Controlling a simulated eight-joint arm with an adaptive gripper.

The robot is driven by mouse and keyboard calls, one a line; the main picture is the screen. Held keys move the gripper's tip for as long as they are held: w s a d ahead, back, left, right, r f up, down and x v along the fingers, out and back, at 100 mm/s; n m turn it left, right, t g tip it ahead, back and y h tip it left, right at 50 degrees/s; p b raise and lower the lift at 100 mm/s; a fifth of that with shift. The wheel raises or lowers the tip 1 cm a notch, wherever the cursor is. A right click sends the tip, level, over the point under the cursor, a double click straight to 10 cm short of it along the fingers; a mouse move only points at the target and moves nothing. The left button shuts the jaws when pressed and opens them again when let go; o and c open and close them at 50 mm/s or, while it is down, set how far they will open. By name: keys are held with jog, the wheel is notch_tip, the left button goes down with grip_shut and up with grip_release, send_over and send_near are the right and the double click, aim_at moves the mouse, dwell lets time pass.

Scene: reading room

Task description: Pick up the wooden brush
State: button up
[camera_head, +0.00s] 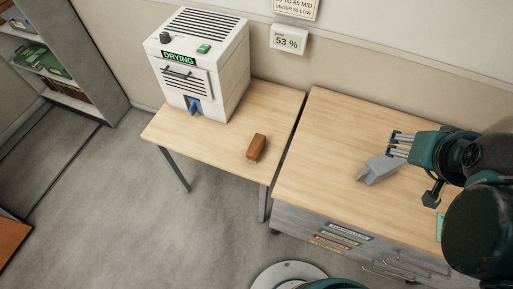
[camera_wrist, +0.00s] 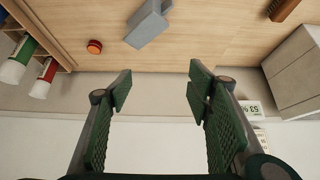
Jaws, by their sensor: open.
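The wooden brush (camera_head: 256,147) is a small brown block lying on the left table, near its front right corner. It also shows at the top right edge of the wrist view (camera_wrist: 282,9), partly cut off. My gripper (camera_head: 398,145) is over the right table, well to the right of the brush. In the wrist view my gripper (camera_wrist: 160,84) has its two green fingers wide apart with nothing between them.
A grey block-like object (camera_head: 379,170) lies on the right table (camera_head: 320,150) close to my gripper. A white drying cabinet (camera_head: 200,65) stands on the left table (camera_head: 225,130) behind the brush. The wrist view shows a red-orange round object (camera_wrist: 95,47). A narrow gap separates the tables.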

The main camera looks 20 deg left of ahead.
jog(key=o, duration=1.2)
jog(key=shift+o, duration=0.2)
